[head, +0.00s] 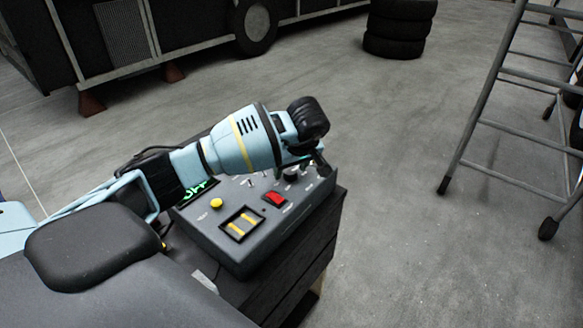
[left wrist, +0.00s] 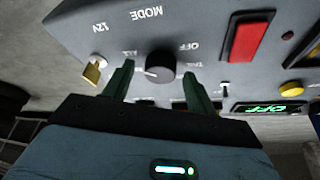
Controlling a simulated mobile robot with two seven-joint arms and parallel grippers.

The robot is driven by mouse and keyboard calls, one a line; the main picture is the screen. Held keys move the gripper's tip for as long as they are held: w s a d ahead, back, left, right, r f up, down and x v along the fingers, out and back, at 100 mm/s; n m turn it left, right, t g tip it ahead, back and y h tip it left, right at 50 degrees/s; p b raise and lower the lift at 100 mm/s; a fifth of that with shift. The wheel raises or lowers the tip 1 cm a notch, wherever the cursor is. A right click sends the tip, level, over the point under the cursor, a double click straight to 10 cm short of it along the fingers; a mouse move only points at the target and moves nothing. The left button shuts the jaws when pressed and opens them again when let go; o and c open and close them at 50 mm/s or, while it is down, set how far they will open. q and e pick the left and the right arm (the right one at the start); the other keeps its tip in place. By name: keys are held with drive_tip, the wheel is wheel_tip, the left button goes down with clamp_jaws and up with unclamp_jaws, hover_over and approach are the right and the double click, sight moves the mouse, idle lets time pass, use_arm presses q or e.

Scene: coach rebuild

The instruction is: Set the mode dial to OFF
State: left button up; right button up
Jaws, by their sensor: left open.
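The mode dial (left wrist: 161,67) is a round black knob on the grey control panel (left wrist: 110,30). Its white mark points left in the left wrist view, toward the ALL side, away from the OFF label. My left gripper (left wrist: 160,72) is open, with one finger on each side of the dial; I cannot tell whether they touch it. In the head view the left gripper (head: 305,165) is over the far right part of the panel, partly hiding the dial (head: 290,174). My right gripper is not in view.
The panel also carries a red rocker switch (head: 274,200), a yellow button (head: 216,203), a yellow-striped switch (head: 241,224), toggles and a green display (head: 199,189). A ladder (head: 490,125) stands right, and stacked tyres (head: 399,28) stand behind. The floor between is clear.

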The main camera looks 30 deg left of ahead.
use_arm(q)
drive_tip(key=shift+c, duration=0.5)
drive_tip(key=c, duration=0.9)
